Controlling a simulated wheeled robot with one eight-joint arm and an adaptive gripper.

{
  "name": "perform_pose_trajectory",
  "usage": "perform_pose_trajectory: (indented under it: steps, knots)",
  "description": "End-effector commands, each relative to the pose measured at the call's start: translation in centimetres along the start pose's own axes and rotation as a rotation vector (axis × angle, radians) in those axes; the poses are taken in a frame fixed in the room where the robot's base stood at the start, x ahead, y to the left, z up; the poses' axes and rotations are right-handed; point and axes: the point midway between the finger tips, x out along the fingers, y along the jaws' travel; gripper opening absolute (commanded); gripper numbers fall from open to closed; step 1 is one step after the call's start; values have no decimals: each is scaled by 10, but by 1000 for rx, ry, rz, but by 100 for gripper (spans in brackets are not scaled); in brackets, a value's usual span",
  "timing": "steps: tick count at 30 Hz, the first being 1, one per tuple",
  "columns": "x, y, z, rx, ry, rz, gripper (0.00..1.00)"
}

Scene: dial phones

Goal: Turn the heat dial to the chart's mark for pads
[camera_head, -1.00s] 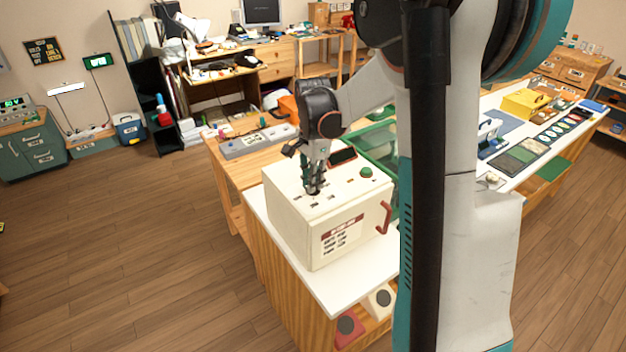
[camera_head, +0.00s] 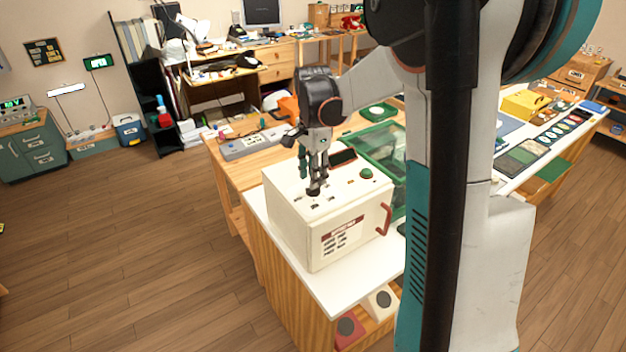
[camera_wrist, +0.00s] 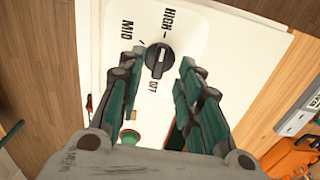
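The heat dial (camera_wrist: 159,60) is a black round knob with a raised grip bar and a pale line, on the white top of a box (camera_head: 290,225). HIGH, MID and OFF are printed around it in the wrist view. The bar lies roughly along the HIGH–OFF direction; I cannot tell which end points. My gripper (camera_wrist: 162,60) is open, with a finger on each side of the dial and gaps showing. In the head view my gripper (camera_head: 316,185) is just above the box top. The chart (camera_head: 343,236) is on the box's front; its lines are too small to read.
A green button (camera_head: 366,174) and a dark display (camera_head: 343,157) are on the box top behind the dial. A red handle (camera_head: 384,219) sticks out at the box's right. A grey control strip (camera_head: 254,143) lies on the wooden bench behind. My arm blocks the right side.

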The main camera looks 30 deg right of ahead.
Motion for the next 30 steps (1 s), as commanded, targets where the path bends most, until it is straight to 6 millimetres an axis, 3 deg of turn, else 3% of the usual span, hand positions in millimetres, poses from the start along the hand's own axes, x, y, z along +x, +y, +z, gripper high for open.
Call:
perform_pose_trajectory:
  steps: [6, 12, 18, 30]
  knots:
    - [-47, 0, 0, 0, 0, 0, 32]
    - [-78, 0, 0, 0, 0, 0, 32]
    - [-91, 0, 0, 1, 0, 0, 32]
    - [-92, 0, 0, 0, 0, 0, 32]
